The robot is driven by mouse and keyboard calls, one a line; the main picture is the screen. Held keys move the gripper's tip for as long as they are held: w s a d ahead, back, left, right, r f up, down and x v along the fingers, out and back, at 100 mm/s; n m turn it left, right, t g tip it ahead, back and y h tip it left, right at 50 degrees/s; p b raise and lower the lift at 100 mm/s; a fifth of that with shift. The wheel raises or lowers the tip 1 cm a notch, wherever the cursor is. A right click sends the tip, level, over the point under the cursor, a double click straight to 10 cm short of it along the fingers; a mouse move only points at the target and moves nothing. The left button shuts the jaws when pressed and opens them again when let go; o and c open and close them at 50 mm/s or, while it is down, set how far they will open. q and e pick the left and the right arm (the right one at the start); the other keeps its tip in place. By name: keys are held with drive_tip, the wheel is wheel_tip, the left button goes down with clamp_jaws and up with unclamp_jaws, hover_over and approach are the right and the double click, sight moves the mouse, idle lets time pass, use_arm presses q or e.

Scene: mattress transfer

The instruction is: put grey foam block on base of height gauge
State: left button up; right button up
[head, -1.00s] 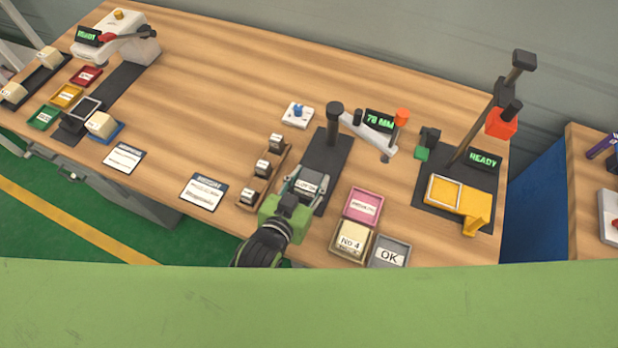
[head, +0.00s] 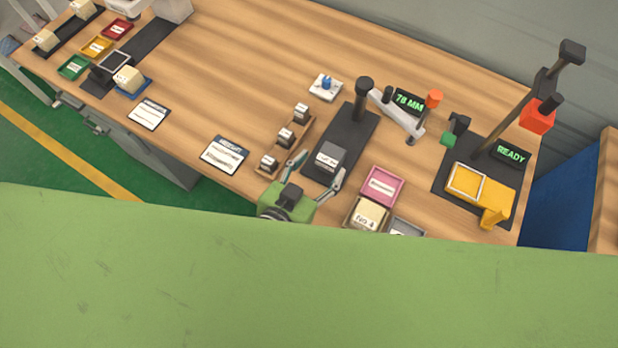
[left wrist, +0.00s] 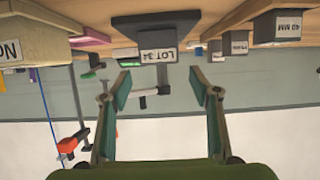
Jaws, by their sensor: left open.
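The grey foam block (head: 329,156) sits on the near end of the dark base (head: 350,130) of the height gauge, in front of its black post. My left gripper (head: 319,166) is open at the near side of the block, its fingers spread apart. In the left wrist view, which looks upside down, the block (left wrist: 157,42) shows its LOT label and rests against the dark base (left wrist: 155,22). The open left gripper (left wrist: 158,82) has a gap between its fingertips and the block. My right gripper is not in view.
Several small labelled gauge blocks (head: 285,137) stand in a wooden rack left of the base. A pink tray (head: 381,185) and a tray holding a cream No 4 block (head: 367,215) lie to the right. A yellow fixture (head: 488,192) stands farther right.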

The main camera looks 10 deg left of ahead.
use_arm(q)
drive_tip(key=shift+v, duration=2.8)
drive_tip(key=shift+d, duration=0.1)
